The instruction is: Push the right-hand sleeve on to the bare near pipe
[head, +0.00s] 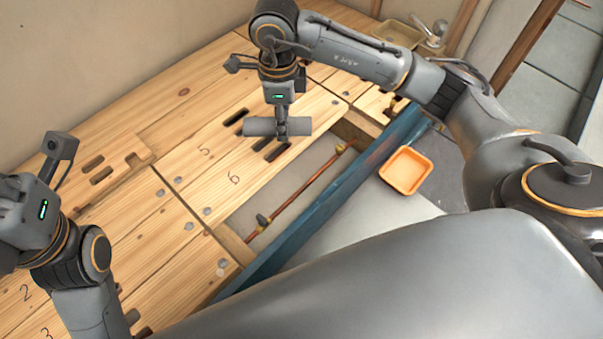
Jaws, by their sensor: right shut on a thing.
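A grey cylindrical sleeve (258,127) lies crosswise in my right gripper (281,131), which is shut around its middle. The sleeve is roughly level in the picture, above the board marked 6. A bare copper pipe (306,185) runs diagonally along the floor opening, below and right of the sleeve and apart from it. No second sleeve can be made out. The body of my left gripper (24,212) is at the left edge; its fingertips do not show.
Numbered floorboards (190,135) with slots surround the opening. A blue beam (335,203) borders its right side. An orange tray (406,171) lies on the grey floor beyond. A yellowish tray (397,33) is at the back by the wall. My arm covers the lower right.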

